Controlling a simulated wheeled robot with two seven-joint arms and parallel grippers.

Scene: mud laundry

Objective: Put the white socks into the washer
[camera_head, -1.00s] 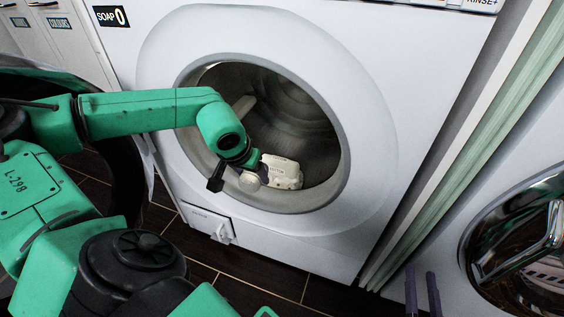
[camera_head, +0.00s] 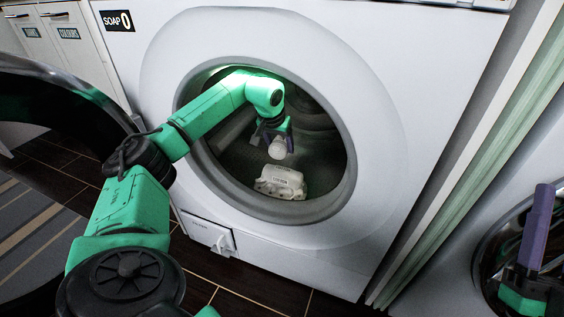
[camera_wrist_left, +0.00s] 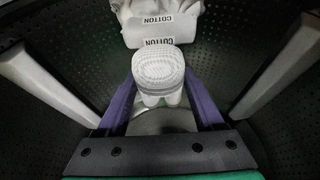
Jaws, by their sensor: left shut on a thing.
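My left gripper (camera_head: 275,140) is inside the washer (camera_head: 375,150) drum, with its arm passing through the round door opening. Its purple fingers are shut on the white socks (camera_head: 278,151), a small knitted bundle hanging down. In the left wrist view the ribbed white socks (camera_wrist_left: 158,68) sit between the two fingers. A white cloth item labelled COTTON (camera_head: 281,181) lies on the drum floor just below and in front of the socks. My right gripper (camera_head: 535,250) shows partly at the right edge, with one purple finger clear.
The drum wall (camera_wrist_left: 245,60) is perforated, with pale paddles (camera_wrist_left: 285,70) on both sides. The dark open washer door (camera_head: 50,85) stands at left. A second machine with a round door (camera_head: 490,255) is at right. A striped rug (camera_head: 40,230) lies at lower left.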

